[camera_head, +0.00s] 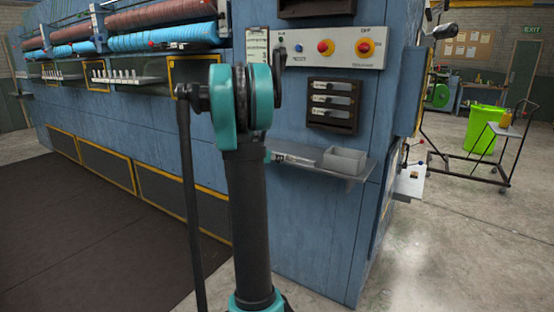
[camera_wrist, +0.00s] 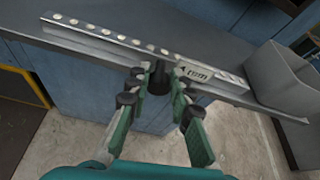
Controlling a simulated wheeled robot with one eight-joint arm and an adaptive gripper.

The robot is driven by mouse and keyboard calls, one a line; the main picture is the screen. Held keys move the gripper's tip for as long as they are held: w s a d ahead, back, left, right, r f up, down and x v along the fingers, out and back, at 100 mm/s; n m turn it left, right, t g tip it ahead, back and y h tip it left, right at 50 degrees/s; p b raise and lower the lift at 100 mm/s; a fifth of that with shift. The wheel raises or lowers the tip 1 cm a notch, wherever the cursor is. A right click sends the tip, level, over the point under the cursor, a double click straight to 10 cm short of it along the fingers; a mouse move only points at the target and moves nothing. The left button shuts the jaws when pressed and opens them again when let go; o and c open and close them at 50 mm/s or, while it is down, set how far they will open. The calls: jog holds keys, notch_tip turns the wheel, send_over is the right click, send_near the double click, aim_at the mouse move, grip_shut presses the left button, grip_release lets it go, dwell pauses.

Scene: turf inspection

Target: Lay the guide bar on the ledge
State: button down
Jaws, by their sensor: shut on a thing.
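The guide bar (camera_wrist: 105,39) is a long metal strip with a row of round studs and a label near its right part. My gripper (camera_wrist: 160,82) is shut on it near its middle in the wrist view. The bar lies along the front edge of the grey ledge (camera_wrist: 225,35); I cannot tell whether it touches. In the head view, the labelled end of the bar (camera_head: 293,159) shows at the left of the ledge (camera_head: 325,174). My arm hides the rest of the bar and my gripper there.
A grey open bin (camera_head: 345,160) stands on the ledge's right part; it also shows in the wrist view (camera_wrist: 280,80). A dark rack (camera_head: 332,104) with several labelled bars hangs above, under a button panel (camera_head: 335,48).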

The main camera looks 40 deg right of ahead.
jog(key=c, duration=1.3)
grip_release()
jog(key=v, duration=1.2)
jog(key=s+a+f+m+y, duration=0.4)
jog(key=s+a+f+m, duration=0.4)
jog(key=a, duration=0.3)
jog(key=s+a+f+m+y, duration=0.4)
jog(key=s+a+f+m, duration=0.3)
jog(key=a, duration=0.4)
jog(key=s+a+f+m+y, duration=0.4)
jog(key=s+a+f+m, duration=0.4)
jog(key=s+a+f, duration=0.1)
jog(key=shift+s+a+m+y, duration=0.15)
jog(key=shift+s+a+y, duration=0.05)
jog(key=shift+a, duration=0.35)
jog(key=shift+s+a+m+y, duration=0.15)
jog(key=shift+s+a+y, duration=0.1)
jog(key=shift+a, duration=0.3)
